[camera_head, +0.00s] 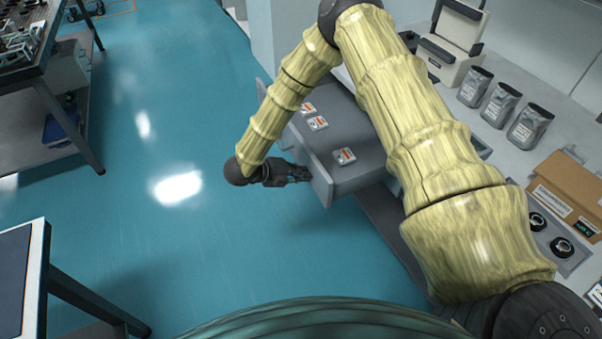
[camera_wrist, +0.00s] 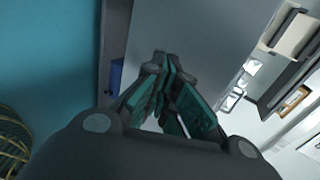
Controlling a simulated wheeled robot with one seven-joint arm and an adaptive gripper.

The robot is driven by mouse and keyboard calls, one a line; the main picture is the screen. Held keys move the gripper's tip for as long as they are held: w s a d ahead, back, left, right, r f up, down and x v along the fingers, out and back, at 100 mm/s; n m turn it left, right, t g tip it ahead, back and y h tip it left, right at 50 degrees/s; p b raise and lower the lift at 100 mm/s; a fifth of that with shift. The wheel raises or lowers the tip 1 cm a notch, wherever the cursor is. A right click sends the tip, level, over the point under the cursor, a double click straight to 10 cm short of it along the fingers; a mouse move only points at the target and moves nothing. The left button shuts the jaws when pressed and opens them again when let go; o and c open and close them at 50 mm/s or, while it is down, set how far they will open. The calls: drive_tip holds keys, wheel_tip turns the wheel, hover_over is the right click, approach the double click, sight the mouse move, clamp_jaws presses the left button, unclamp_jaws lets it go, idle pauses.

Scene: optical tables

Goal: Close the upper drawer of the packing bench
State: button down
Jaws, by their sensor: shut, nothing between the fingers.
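The upper drawer (camera_head: 343,122) of the packing bench is pulled out and shows as a grey tray with three small white-and-orange packets in it. Its front panel (camera_head: 321,184) faces left, towards the open floor. My gripper (camera_head: 305,174) is shut and empty, with its fingertips at the near end of that front panel, on its outer side. In the wrist view my fingertips (camera_wrist: 166,62) are together, pointing at a plain grey surface (camera_wrist: 195,30). I cannot tell whether they touch it. My arm hides part of the drawer and bench.
The bench top (camera_head: 480,140) holds silver pouches (camera_head: 500,104), a cardboard box (camera_head: 562,190) and a grey-white case (camera_head: 447,45). A dark table (camera_head: 45,125) stands at the left, and another table's corner (camera_head: 35,280) at lower left. The blue floor (camera_head: 190,120) between is clear.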

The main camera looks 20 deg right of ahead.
drive_tip(key=shift+d, duration=0.15)
drive_tip(key=b, duration=0.3)
hover_over(371, 157)
drive_tip(key=d, duration=0.4)
drive_tip(key=shift+s, duration=0.1)
drive_tip(key=shift+d+r, duration=0.1)
drive_tip(key=shift+d, duration=0.5)
drive_tip(key=shift+d, duration=0.1)
drive_tip(key=shift+a, duration=0.5)
drive_tip(key=a, duration=0.4)
drive_tip(key=shift+a+r+b, duration=0.15)
drive_tip(key=shift+a+b, duration=0.1)
drive_tip(key=shift+b, duration=0.05)
drive_tip(key=b+v, duration=0.1)
drive_tip(key=v, duration=0.8)
drive_tip(key=shift+b, duration=0.35)
